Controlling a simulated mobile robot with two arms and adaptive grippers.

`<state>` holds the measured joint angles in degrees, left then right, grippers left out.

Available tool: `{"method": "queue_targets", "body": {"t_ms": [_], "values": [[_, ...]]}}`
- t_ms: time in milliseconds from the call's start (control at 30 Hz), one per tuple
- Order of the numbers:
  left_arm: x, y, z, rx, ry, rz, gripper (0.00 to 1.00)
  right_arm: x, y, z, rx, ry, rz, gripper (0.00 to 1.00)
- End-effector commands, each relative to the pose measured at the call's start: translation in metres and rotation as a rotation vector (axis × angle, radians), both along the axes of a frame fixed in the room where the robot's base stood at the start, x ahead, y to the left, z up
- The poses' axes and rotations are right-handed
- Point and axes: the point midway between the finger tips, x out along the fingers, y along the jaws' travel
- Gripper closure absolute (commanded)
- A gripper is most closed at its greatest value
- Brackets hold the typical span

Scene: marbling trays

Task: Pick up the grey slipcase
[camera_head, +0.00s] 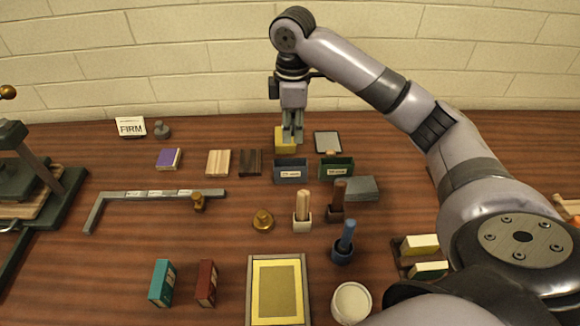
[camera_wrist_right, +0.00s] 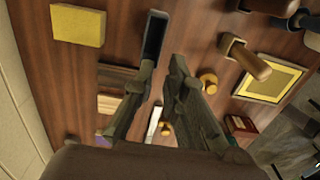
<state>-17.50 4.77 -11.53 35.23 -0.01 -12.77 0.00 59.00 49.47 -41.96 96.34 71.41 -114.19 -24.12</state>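The grey slipcase appears to be the plain grey block (camera_head: 362,188) lying on the table, right of the green bin and beside the brown-handled tool. I cannot make it out in the wrist view. My right gripper (camera_head: 293,140) is above the back of the table, near the yellow block and behind the blue-grey bin, to the left of and farther back than the grey block. In the wrist view its two fingers (camera_wrist_right: 164,60) stand apart with nothing held between them. My left gripper is not in view.
A yellow block (camera_head: 283,147), a blue-grey bin (camera_head: 290,171) and a green bin (camera_head: 336,168) are close to the right gripper. Handled tools stand in front of the grey block. Teal (camera_head: 162,283) and red (camera_head: 206,284) boxes stand at the front. Bare table lies right of the grey block.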

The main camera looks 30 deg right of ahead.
Motion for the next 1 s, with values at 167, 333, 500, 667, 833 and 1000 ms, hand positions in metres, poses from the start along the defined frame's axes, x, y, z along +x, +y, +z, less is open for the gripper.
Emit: {"method": "queue_targets", "body": {"t_ms": [167, 333, 500, 667, 833, 1000], "values": [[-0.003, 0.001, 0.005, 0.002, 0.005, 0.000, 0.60, -0.002, -0.001, -0.041, -0.002, 0.006, -0.002, 0.87], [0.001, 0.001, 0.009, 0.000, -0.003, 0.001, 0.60, -0.001, 0.000, -0.074, -0.001, 0.004, -0.002, 0.87], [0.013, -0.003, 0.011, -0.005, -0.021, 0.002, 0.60, -0.001, 0.000, -0.091, -0.001, 0.002, -0.001, 0.87], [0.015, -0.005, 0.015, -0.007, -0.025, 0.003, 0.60, -0.001, 0.001, -0.101, -0.001, 0.004, -0.001, 0.87], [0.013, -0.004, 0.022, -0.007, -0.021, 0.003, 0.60, -0.002, 0.006, -0.127, -0.001, 0.004, -0.001, 0.87], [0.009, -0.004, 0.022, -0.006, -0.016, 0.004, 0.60, -0.001, 0.005, -0.144, -0.002, 0.000, -0.001, 0.87]]}}
